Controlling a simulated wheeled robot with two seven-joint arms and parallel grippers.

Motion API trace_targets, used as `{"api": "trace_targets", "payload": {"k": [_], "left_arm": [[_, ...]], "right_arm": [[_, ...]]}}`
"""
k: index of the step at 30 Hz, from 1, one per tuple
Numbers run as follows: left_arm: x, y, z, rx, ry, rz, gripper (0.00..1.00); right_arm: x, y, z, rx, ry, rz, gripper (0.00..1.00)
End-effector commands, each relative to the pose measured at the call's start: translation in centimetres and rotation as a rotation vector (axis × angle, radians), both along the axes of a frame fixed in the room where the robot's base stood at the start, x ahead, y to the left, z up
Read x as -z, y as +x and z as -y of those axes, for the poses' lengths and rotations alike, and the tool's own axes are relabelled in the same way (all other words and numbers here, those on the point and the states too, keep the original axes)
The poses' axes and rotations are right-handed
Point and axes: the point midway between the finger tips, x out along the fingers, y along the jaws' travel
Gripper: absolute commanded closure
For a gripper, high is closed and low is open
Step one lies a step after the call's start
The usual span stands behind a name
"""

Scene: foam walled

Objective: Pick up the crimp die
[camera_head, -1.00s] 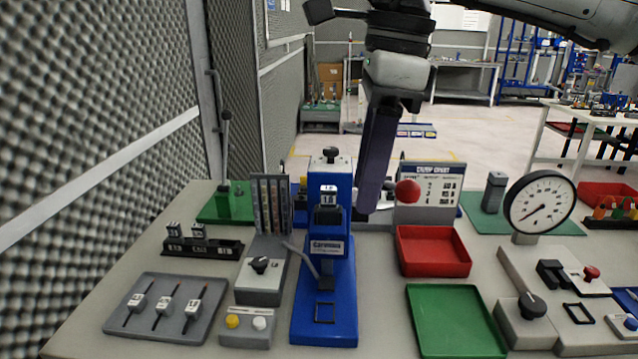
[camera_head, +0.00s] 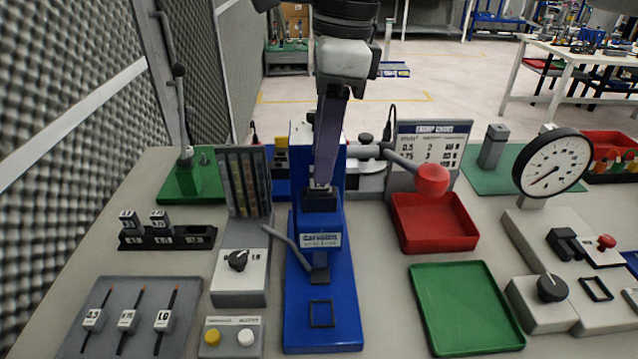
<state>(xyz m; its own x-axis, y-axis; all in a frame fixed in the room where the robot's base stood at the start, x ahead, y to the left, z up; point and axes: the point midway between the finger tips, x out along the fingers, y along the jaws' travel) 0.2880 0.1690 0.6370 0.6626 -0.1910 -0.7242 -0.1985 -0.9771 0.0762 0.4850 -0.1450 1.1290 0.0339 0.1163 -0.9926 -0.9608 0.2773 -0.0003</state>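A blue crimp press (camera_head: 343,265) stands mid-table, with a small dark die with a white label (camera_head: 320,184) in its upper head. My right gripper (camera_head: 322,181) comes down from above, its fingertips at this die and covering most of it. I see its fingers edge-on, so their gap is hidden, and I cannot tell whether they touch the die. Two more grey dies with labels, one on the left (camera_head: 129,220) and one beside it (camera_head: 160,219), stand in a black rack (camera_head: 190,238) at the left. My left gripper is not in view.
A red tray (camera_head: 436,240) and a green tray (camera_head: 468,340), both empty, lie right of the press. A red-knobbed lever (camera_head: 432,180) sticks out to the right. A grey control box (camera_head: 240,285), a grey tool tray (camera_head: 93,340) and a dial gauge (camera_head: 553,162) stand around it.

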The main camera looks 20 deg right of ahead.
Motion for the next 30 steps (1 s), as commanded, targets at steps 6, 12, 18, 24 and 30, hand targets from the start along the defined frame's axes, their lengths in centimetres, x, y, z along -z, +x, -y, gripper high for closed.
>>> {"api": "trace_targets", "payload": {"k": [6, 12, 18, 24, 30], "left_arm": [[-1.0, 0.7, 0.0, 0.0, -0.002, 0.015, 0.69], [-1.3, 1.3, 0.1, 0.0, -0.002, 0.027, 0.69], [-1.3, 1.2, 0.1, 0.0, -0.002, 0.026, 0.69], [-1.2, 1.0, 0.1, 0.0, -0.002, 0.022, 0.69], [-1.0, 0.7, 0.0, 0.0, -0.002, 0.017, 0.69]], "right_arm": [[3.0, 0.2, -0.4, -0.001, -0.003, -0.002, 0.62], [3.8, 0.2, -0.5, 0.0, -0.001, 0.0, 0.62], [3.7, 0.2, -0.5, 0.0, -0.001, 0.0, 0.78], [3.7, 0.2, -0.5, 0.0, 0.0, 0.001, 1.0], [3.6, 0.3, -0.5, 0.0, 0.001, 0.001, 1.0]]}}
